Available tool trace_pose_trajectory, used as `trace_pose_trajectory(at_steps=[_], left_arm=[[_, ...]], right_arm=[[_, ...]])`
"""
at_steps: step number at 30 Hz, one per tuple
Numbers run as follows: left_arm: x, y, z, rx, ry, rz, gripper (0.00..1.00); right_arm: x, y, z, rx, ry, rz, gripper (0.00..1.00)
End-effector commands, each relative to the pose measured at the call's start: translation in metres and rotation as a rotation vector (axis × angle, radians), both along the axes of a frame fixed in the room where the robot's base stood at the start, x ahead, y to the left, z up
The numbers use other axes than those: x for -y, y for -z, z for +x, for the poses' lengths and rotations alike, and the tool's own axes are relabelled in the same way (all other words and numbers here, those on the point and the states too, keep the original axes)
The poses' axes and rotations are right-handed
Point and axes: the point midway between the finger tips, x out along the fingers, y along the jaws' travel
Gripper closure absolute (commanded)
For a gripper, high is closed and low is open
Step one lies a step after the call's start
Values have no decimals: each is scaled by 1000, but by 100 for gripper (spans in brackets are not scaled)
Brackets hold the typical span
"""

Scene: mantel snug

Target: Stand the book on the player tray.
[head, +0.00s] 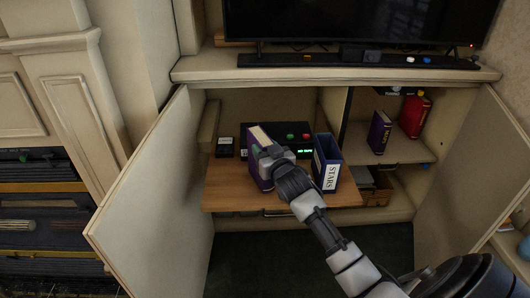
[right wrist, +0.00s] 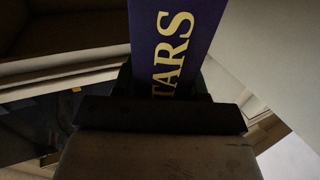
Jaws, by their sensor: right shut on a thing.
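A purple book (head: 255,166) with pale page edges is upright, slightly tilted, over the left middle of the wooden player tray (head: 228,197). I cannot tell whether its bottom edge touches the tray. My right gripper (head: 273,154) is shut on the book from the right front and hides part of it. In the right wrist view the book's purple spine (right wrist: 170,45) shows yellow letters reading "TARS", between the fingers of the gripper (right wrist: 162,95). My left gripper is not in view.
A black player (head: 288,140) with a green display stands behind the book. A blue holder (head: 328,163) labelled "STARS" stands right of it, close to my arm. Cabinet doors (head: 150,180) are open on both sides.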

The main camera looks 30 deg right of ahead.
Motion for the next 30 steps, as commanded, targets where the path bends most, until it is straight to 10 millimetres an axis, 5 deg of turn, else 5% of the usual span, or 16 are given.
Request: trace_pose_trajectory(at_steps=[11,12,16,26,30], left_arm=[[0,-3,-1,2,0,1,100],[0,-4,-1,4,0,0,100],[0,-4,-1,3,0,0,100],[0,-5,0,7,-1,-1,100],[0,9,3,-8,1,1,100]], right_arm=[[0,2,0,5,0,0,100],[0,3,0,1,0,0,52],[0,3,0,1,0,0,32],[0,-1,0,2,0,0,32],[-3,1,-18,-2,0,1,32]])
